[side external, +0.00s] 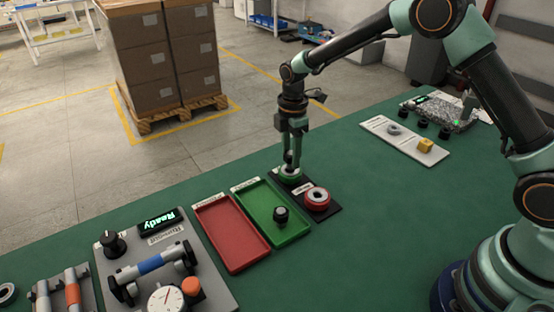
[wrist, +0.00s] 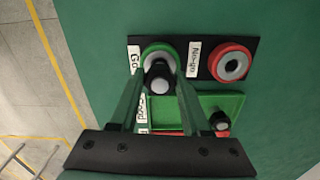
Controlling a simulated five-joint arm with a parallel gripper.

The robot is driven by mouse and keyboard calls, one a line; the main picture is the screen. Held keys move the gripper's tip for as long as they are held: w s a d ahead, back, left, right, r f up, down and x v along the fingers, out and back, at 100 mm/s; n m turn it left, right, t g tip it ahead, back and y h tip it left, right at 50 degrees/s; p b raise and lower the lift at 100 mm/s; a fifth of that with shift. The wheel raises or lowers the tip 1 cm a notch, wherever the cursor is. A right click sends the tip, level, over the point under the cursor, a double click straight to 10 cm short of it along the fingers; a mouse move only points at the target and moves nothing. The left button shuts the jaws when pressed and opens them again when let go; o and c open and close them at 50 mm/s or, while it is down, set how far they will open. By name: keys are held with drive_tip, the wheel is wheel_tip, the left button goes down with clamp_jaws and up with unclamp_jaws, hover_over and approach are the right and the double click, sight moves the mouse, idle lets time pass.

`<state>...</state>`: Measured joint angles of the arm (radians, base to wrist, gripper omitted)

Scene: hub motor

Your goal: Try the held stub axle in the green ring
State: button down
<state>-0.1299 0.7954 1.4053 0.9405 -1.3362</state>
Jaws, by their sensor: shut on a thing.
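My gripper (side external: 293,158) points down over the green ring (side external: 290,178) on a black plate. In the wrist view my gripper (wrist: 160,76) is shut on a dark stub axle (wrist: 159,88) with a pale round end. The axle covers part of the green ring (wrist: 149,48), which has a grey inside and the label "Go". The axle is at or just above the ring's hole; I cannot tell whether its tip is inside. The red ring (side external: 318,197), labelled "No-go" in the wrist view (wrist: 231,65), sits beside it, empty.
A green tray (side external: 257,205) holds another dark stub axle (side external: 281,214). A red tray (side external: 230,233) beside it is empty. A fixture (side external: 160,265) with a dial and a "Ready" display stands front left. A white board (side external: 405,142) with small parts lies at the right.

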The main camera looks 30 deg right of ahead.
drive_tip(key=shift+f, duration=1.15)
idle(2.3)
drive_tip(key=shift+r, duration=0.15)
drive_tip(key=shift+r, duration=0.35)
drive_tip(key=shift+r, duration=0.35)
drive_tip(key=shift+r, duration=0.35)
drive_tip(key=shift+r, duration=0.3)
drive_tip(key=shift+r, duration=1.85)
drive_tip(key=shift+s, duration=0.1)
